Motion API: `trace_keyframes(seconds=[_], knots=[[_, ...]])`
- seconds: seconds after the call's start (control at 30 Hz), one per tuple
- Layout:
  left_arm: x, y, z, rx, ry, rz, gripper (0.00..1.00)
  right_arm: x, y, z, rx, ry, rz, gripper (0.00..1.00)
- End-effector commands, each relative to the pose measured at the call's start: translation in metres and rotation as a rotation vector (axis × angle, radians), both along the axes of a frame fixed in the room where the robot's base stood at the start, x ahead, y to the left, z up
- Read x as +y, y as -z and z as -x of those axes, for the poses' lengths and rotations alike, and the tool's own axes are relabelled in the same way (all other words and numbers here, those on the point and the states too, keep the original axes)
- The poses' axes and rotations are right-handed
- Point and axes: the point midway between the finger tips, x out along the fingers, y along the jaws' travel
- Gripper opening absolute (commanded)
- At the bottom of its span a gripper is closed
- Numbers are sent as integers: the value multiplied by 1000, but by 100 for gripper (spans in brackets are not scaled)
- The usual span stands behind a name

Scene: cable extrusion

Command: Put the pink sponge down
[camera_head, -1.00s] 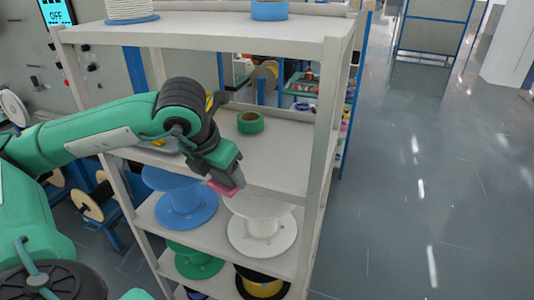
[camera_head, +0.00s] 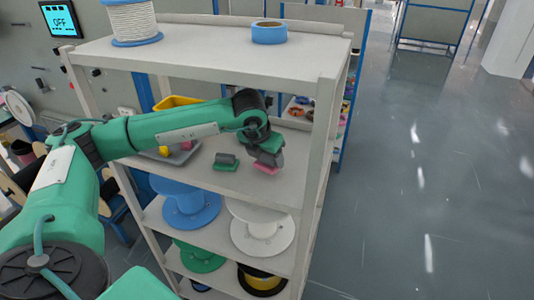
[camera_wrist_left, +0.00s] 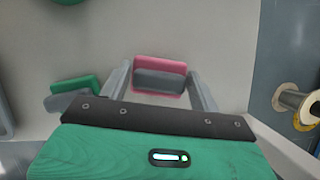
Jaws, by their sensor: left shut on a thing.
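The pink sponge (camera_head: 265,169) with a grey block on it is at the middle shelf (camera_head: 240,183), near its front right part. My left gripper (camera_head: 268,158) points down over it from behind my arm's wrist. In the left wrist view the pink sponge (camera_wrist_left: 160,61) sits between the two fingers (camera_wrist_left: 160,80), and the gripper is shut on it. I cannot tell whether its underside touches the shelf. A green sponge (camera_head: 224,167) with a similar grey block lies on the shelf to the left, and also shows in the wrist view (camera_wrist_left: 75,87). My right gripper is not in view.
The upper shelf (camera_head: 205,48) overhangs my arm, and the right front post (camera_head: 322,125) stands close to the gripper. A grey tray (camera_head: 182,158) and a yellow bin (camera_head: 175,102) are at left. Blue (camera_head: 187,205) and white (camera_head: 262,232) spools stand below.

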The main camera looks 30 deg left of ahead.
Motion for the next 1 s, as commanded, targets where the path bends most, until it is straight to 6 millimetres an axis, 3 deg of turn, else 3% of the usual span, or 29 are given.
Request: trace_keyframes(seconds=[0.13,0.53,0.57,0.63,1.0], knots=[[0,12,0,-1,-1,2,44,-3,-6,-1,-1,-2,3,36],[0,18,0,-2,-1,2,44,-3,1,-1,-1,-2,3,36],[0,16,0,-2,-1,2,69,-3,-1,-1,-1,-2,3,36],[0,16,0,-2,-1,2,82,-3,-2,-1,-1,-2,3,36],[0,15,0,-2,-2,1,84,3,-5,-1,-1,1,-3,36]])
